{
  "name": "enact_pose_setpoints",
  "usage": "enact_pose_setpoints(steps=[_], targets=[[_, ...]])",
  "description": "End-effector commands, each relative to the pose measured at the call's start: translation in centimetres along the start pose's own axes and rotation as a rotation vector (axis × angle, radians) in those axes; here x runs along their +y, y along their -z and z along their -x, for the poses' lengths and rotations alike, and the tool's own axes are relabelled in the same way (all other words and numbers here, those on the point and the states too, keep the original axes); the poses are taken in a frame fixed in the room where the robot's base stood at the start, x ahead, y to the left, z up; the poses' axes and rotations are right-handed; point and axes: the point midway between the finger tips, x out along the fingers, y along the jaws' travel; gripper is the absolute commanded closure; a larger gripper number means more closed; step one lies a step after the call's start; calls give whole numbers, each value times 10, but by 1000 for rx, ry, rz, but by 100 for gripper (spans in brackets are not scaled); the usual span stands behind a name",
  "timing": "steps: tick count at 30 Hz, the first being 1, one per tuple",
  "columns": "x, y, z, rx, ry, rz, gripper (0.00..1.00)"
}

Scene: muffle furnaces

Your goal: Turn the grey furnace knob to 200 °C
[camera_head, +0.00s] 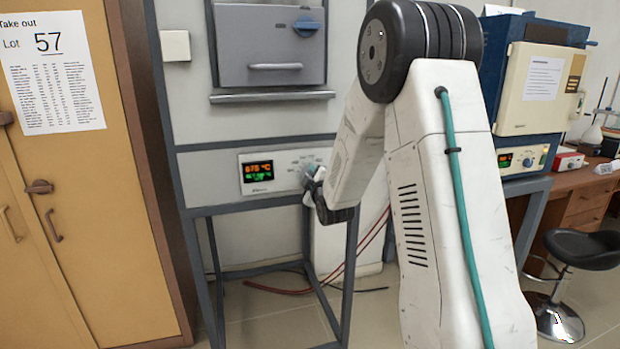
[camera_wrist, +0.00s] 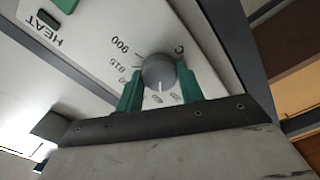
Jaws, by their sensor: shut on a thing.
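The grey furnace (camera_head: 190,100) stands on a dark frame in the head view. Its control panel (camera_head: 283,160) carries a lit display (camera_head: 257,171) with an orange line above a green line; the digits are not clearly legible. In the wrist view the round grey knob (camera_wrist: 158,71) sits between the two green fingers of my gripper (camera_wrist: 159,84), which is shut on it. The knob's white pointer line faces the bottom of the picture, toward small, partly hidden dial figures. A "900" mark shows at upper left. In the head view my gripper (camera_head: 314,184) is at the panel's right end and largely covers the knob.
The furnace door (camera_head: 270,45) with a blue latch is above the panel. A tan cabinet (camera_head: 70,220) with a "Lot 57" sheet stands at left. A blue furnace (camera_head: 508,80) stands at right, beside a wooden desk (camera_head: 590,190) and black stool (camera_head: 575,248). Red cables lie below.

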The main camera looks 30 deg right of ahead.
Motion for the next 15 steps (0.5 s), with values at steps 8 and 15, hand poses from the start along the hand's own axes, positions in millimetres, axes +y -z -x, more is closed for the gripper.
enact_pose_setpoints(steps=[8,15], targets=[[-1,0,0,0,1,227,85],[-1,0,0,0,2,361,85]])
